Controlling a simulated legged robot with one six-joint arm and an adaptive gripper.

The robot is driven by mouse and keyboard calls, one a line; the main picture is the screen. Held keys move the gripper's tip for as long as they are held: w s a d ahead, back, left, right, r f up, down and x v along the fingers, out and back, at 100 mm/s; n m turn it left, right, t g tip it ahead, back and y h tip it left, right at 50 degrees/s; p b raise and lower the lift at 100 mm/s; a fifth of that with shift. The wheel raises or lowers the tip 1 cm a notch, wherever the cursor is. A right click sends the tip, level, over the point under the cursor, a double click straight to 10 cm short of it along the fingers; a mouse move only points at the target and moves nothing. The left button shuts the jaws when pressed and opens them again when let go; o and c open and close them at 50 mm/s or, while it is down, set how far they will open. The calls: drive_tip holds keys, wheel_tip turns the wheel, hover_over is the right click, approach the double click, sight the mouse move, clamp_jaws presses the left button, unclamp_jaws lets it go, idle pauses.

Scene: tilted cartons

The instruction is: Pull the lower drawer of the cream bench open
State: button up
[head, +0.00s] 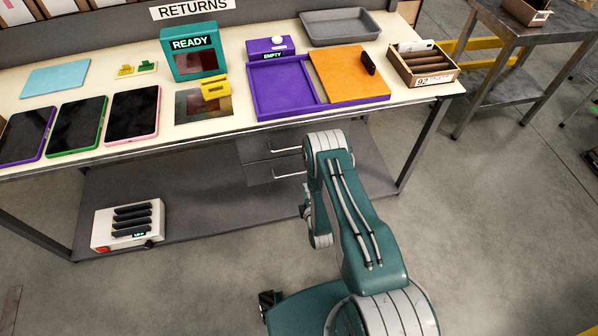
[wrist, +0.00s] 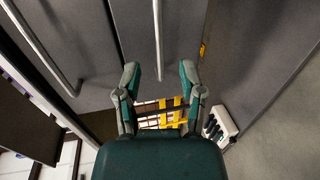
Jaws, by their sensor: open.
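The cream bench (head: 225,125) stands ahead with two grey drawers under its top. The lower drawer (head: 259,175) looks shut, and its bar handle (head: 290,175) shows left of my arm. In the wrist view, the lower drawer front (wrist: 190,30) fills the upper middle, with its handle (wrist: 157,40) running down between the fingertips. My gripper (wrist: 159,76) is open, one finger on each side of the handle's near end. I see no clear contact. In the head view, my arm hides most of the gripper.
The upper drawer's handle (wrist: 42,50) lies left of the gripper in the wrist view. A lower shelf (head: 190,205) carries a white charger (head: 128,225) at left. A bench leg (head: 422,145) stands to the right. Open floor lies in front.

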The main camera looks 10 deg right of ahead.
sight(300, 173)
drive_tip(key=x, duration=1)
drive_tip(key=shift+d, duration=0.1)
clamp_jaws()
